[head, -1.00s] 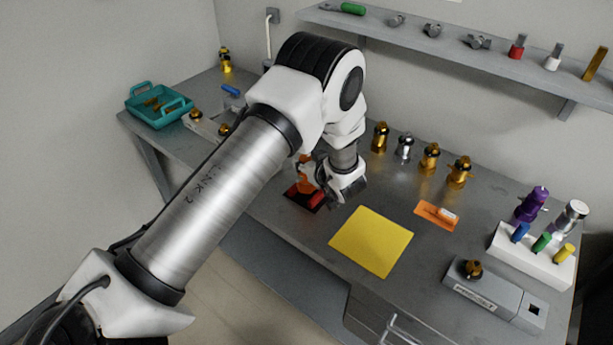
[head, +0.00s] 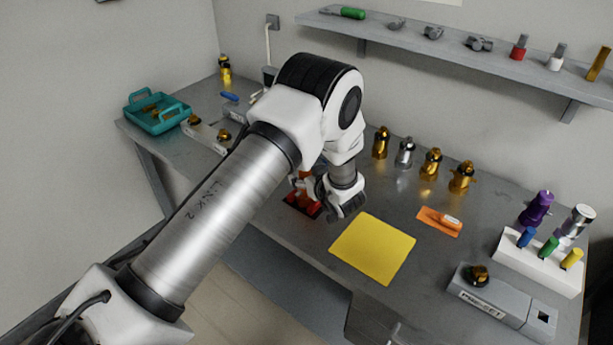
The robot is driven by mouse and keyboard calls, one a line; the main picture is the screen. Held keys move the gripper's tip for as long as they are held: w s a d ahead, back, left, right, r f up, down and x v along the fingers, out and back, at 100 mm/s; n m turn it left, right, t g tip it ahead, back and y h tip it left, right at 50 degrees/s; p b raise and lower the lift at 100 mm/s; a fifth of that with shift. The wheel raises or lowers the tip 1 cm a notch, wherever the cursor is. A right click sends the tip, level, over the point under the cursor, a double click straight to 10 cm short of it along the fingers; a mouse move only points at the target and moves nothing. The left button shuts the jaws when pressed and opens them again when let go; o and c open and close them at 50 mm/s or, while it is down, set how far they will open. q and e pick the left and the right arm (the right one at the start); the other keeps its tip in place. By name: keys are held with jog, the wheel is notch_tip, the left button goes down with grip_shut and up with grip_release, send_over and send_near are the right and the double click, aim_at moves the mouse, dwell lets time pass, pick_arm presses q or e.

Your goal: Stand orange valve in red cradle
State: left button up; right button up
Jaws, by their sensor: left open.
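The red cradle (head: 297,205) sits on the grey bench, left of the yellow mat. The orange valve (head: 304,175) is at the cradle and mostly hidden behind my gripper; small orange parts show. I cannot tell whether it is fully seated or how upright it is. My left gripper (head: 315,190) is open, low over the bench, with its fingers around or right beside the valve and cradle. My right gripper is not in view.
The yellow mat (head: 373,249) is bare. Several brass and silver valves (head: 431,164) stand behind. A teal tray (head: 157,113) is at far left, a white rack (head: 540,262) at right.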

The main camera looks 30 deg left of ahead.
pick_arm(q)
jog(key=shift+r, duration=0.35)
jog(key=p+v, duration=0.8)
jog(key=v, duration=0.3)
jog(key=s+f+m+h, duration=0.1)
jog(key=s+f, duration=0.1)
jog(key=s+f+m, duration=0.1)
jog(key=f, duration=0.1)
jog(key=s+f+m+h, duration=0.1)
jog(key=s+f+m, duration=0.1)
jog(key=shift+s+a+f+h, duration=0.15)
jog(key=shift+s+a+h, duration=0.15)
jog(key=shift+a, duration=0.1)
jog(key=s+d+f+m+g+h, duration=0.2)
jog(key=s+f+h, duration=0.1)
jog(key=s, duration=0.6)
jog(key=s+d+f+m+g+h, duration=0.2)
jog(key=s+m, duration=0.1)
jog(key=s, duration=0.6)
jog(key=s+d+f+m+g+h, duration=0.2)
jog(key=s+f+h, duration=0.1)
jog(key=s, duration=0.6)
jog(key=shift+d+f+m+h, duration=0.2)
jog(key=shift+f+m+h, duration=0.1)
jog(key=shift+f, duration=0.05)
notch_tip(320, 180, down, 3)
jog(key=b, duration=0.3)
jog(key=shift+f+b, duration=0.15)
jog(key=shift+b, duration=0.2)
